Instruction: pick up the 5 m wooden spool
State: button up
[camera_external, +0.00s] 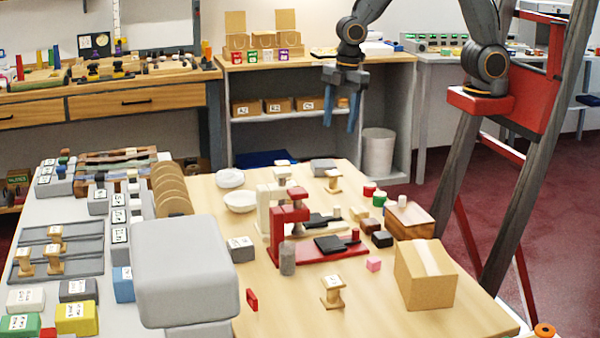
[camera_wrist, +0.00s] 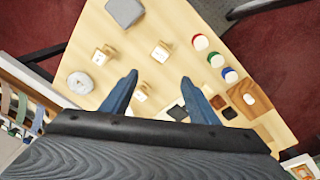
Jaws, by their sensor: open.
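My gripper (camera_external: 340,126) hangs open and empty above the far part of the wooden table, fingers pointing down. Small wooden spools with white labels stand upright on the table. In the external view one spool (camera_external: 333,292) is near the front and another (camera_external: 333,183) is at the back. In the wrist view three spools show: one at the left (camera_wrist: 103,55), one in the middle (camera_wrist: 161,52) and one lower (camera_wrist: 141,94) between my fingers (camera_wrist: 157,82), apart from them. The label writing is too small to read, so I cannot tell which is 5 m.
A red press (camera_external: 290,225) and a cream press stand mid-table. A cardboard box (camera_external: 425,275) and a brown wooden box (camera_external: 409,222) are at the right. More spools (camera_external: 24,263) sit on a grey rack at far left.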

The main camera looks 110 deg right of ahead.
jog(key=w+d+f+n+b, duration=0.2)
jog(key=w+d+f+n, duration=0.35)
jog(key=w+d, duration=0.2)
jog(key=n+g+b, duration=0.1)
jog(key=n+b, duration=0.1)
jog(key=n, duration=0.4)
send_over(282, 162)
notch_tip(282, 162, down, 4)
jog(key=shift+a, duration=0.1)
jog(key=shift+f+p, duration=0.25)
jog(key=shift+p, duration=0.05)
jog(key=shift+f+p, duration=1.45)
jog(key=shift+f, duration=2.2)
jog(key=shift+c, duration=0.5)
jog(key=c, duration=1)
